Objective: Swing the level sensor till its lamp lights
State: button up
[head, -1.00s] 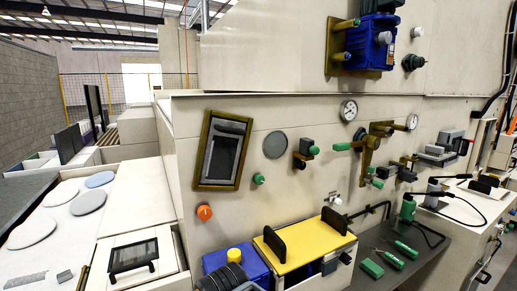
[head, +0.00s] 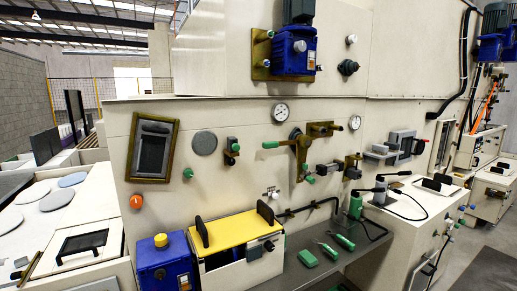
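I cannot tell for certain which fitting is the level sensor. A small brass bracket (head: 352,167) on the pale machine wall carries a grey block that sticks out to the left, with small green knobs nearby. To its left is a brass lever (head: 299,153) with a green handle pointing left. A small dark block with a green knob (head: 232,151) sits farther left. A blue motor-like housing (head: 294,52) is mounted on a brass plate higher up. I see no lamp that is clearly lit. My gripper is not in view.
A yellow-topped box (head: 236,230) with black handles and a blue unit with a yellow cap (head: 161,240) stand below the wall. A dark bench (head: 310,277) holds green tools. A white cabinet (head: 400,235) with black cables stands at right. Floor shows at far right.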

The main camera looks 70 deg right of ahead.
aim_at(233, 145)
jog(key=u, duration=0.05)
jog(key=k, duration=0.4)
jog(key=z, duration=1.05)
